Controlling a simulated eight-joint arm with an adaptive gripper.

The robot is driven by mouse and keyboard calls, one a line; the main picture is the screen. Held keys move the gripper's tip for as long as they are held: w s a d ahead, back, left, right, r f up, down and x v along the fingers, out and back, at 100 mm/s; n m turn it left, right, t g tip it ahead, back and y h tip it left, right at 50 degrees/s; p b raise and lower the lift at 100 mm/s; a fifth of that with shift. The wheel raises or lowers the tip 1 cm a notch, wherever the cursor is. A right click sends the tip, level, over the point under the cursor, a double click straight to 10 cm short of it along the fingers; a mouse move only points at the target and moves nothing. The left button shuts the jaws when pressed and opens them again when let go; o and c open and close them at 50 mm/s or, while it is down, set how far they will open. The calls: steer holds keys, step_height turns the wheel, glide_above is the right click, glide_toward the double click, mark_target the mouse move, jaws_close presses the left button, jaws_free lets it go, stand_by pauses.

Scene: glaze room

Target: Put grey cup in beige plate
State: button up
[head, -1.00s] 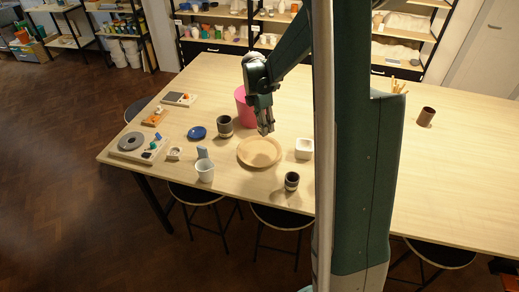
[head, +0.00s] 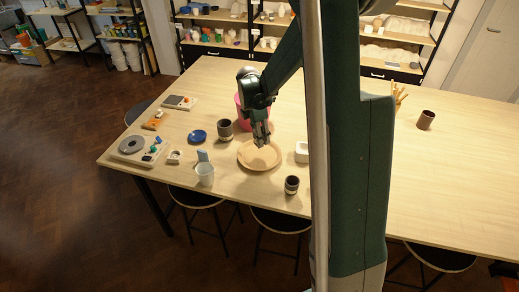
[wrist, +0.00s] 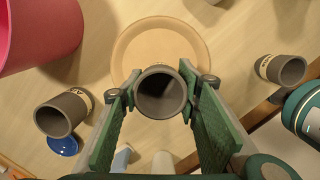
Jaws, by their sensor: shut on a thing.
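A small grey cup (wrist: 160,96) is between the fingers of my gripper (wrist: 160,90), which is shut on it; its round open mouth faces the wrist camera. In the head view my gripper (head: 262,144) points down over the round beige plate (head: 246,163), and the held cup is hard to make out. In the wrist view the beige plate (wrist: 160,27) lies beyond the cup, which overlaps its near part. I cannot tell whether the cup touches the plate.
Dark banded cups stand left (head: 225,130) and front right (head: 291,186) of the plate. A pink bucket (wrist: 38,32) is behind, a white square bowl (head: 302,151) right. A blue dish (head: 197,136) and pale cup (head: 205,174) are left. The right tabletop is mostly clear.

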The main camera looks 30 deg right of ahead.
steer(key=shift+f, duration=1.45)
steer(key=shift+f, duration=2.1)
steer(key=shift+f, duration=0.1)
steer(key=o, duration=1)
steer(key=shift+c, duration=0.2)
steer(key=shift+r, duration=0.2)
steer(key=shift+a+r, duration=0.3)
steer(key=shift+r, duration=1.65)
steer(key=shift+a+r, duration=0.3)
steer(key=shift+r, duration=1.65)
steer(key=shift+a+r, duration=0.3)
steer(key=shift+r, duration=1.65)
